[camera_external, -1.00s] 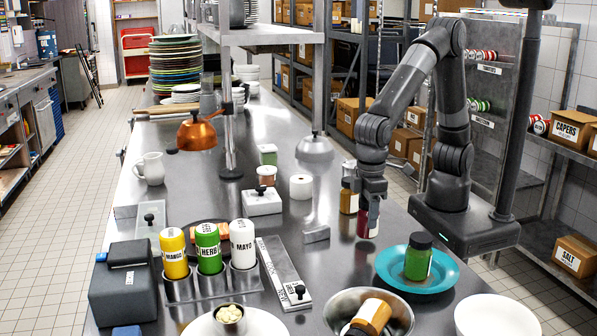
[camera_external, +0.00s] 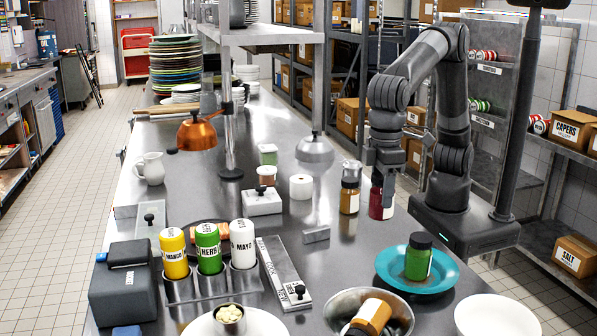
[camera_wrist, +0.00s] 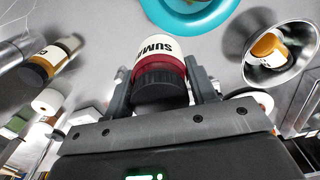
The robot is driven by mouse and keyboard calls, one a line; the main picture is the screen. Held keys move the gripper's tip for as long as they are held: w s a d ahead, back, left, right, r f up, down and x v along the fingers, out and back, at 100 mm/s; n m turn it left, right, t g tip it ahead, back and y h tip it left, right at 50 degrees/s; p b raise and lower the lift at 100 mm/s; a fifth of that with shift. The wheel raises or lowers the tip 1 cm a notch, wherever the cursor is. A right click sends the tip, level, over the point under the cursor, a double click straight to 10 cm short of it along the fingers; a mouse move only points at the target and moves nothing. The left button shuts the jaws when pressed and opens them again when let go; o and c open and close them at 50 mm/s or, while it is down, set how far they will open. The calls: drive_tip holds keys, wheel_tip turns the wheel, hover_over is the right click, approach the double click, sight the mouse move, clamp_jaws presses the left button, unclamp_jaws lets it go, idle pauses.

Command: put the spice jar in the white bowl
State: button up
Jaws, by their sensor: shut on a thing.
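A dark red spice jar (camera_external: 381,204) with a black lid is between the fingers of my gripper (camera_external: 385,180). In the wrist view the jar (camera_wrist: 158,65) shows a white label, partly readable as "SUMA", and both fingers press on its sides. My gripper (camera_wrist: 160,95) is shut on it. The jar appears upright; whether its base touches the counter is unclear. The white bowl (camera_external: 496,316) is at the lower right of the external view, cut off by the bottom edge. It looks empty and stands well apart from the jar.
A teal bowl (camera_external: 446,280) with a green jar (camera_external: 418,258) and a steel bowl (camera_external: 340,306) with an orange jar (camera_external: 374,315) stand near the white bowl. Another jar (camera_external: 349,198) stands just left of my gripper. A heat lamp (camera_external: 314,149) hangs further left.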

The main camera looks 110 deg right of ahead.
drive_tip(key=s+a+r, duration=0.2)
drive_tip(key=s+a, duration=0.1)
drive_tip(key=a, duration=1.6)
drive_tip(key=shift+m, duration=0.3)
drive_tip(key=shift+s+a+f, duration=0.85)
drive_tip(key=shift+a+f, duration=0.85)
drive_tip(key=shift+f, duration=0.15)
drive_tip(key=shift+s+a+f, duration=0.85)
drive_tip(key=shift+a+f, duration=0.85)
drive_tip(key=shift+f, duration=0.1)
drive_tip(key=shift+s+a+f, duration=0.85)
drive_tip(key=shift+a+f, duration=0.85)
drive_tip(key=shift+f, duration=0.15)
drive_tip(key=shift+f, duration=0.6)
drive_tip(key=o, duration=1.1)
drive_tip(key=shift+o, duration=0.2)
